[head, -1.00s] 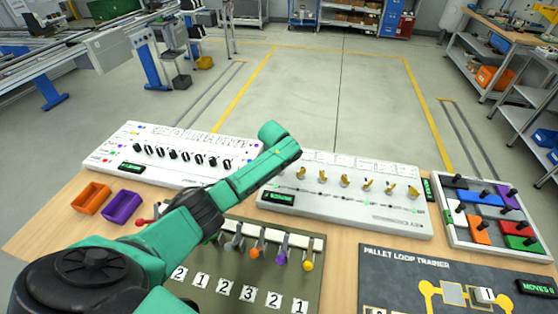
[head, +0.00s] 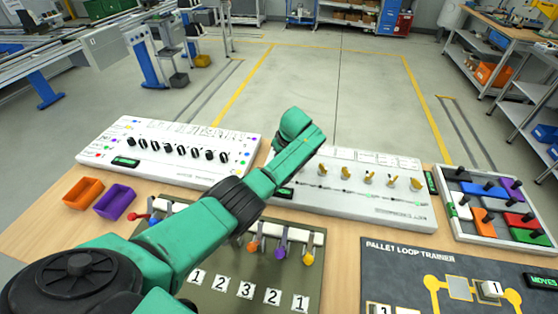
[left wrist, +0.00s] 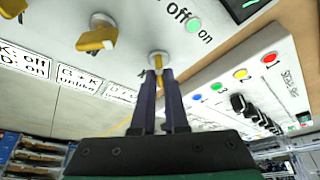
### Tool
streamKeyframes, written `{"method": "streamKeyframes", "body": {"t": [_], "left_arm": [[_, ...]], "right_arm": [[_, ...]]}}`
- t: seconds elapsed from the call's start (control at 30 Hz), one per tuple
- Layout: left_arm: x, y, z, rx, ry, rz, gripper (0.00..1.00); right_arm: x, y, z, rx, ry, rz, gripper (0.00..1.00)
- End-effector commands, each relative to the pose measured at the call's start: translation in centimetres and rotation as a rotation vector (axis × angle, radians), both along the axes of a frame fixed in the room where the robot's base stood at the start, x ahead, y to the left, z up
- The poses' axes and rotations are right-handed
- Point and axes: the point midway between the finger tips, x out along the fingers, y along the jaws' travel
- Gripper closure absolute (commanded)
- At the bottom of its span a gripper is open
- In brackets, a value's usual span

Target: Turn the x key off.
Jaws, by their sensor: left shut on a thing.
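The white key panel (head: 385,208) stands in the middle of the bench, with a row of brass keys (head: 370,178) along it. My left arm covers its left end in the head view. In the left wrist view my left gripper (left wrist: 158,75) is shut on a brass key (left wrist: 158,59) at the end of the row nearest the black-knob panel. A green lamp (left wrist: 194,26) is lit by the words "off" and "on". Other brass keys (left wrist: 97,38) sit to its left. My right gripper is not in view.
A white panel with black knobs (head: 215,174) stands left of the key panel. An orange bin (head: 84,193) and a purple bin (head: 115,202) sit at the left. A lever board (head: 225,289) lies in front, and a coloured block tray (head: 452,205) stands at the right.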

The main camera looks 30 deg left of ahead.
Motion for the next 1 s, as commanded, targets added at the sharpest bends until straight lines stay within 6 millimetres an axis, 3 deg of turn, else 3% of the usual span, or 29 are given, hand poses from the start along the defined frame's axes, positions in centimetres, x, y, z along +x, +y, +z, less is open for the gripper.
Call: {"method": "streamKeyframes", "body": {"t": [0.57,0.6,0.63,0.67,1.0], "left_arm": [[0.16,0.05,0.26,0.001,-0.005,0.033,1.0],[0.15,0.06,0.26,0.001,-0.005,0.033,0.73],[0.15,0.05,0.26,0.001,-0.005,0.033,0.62],[0.14,0.05,0.24,0.002,-0.005,0.033,0.59],[0.05,-0.1,0.32,0.0,-0.002,0.032,0.59]], "right_arm": [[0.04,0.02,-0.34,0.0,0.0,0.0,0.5],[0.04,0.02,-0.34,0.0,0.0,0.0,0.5],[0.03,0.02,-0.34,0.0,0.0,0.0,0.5],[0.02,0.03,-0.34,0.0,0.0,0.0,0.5],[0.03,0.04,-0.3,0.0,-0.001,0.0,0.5]]}}
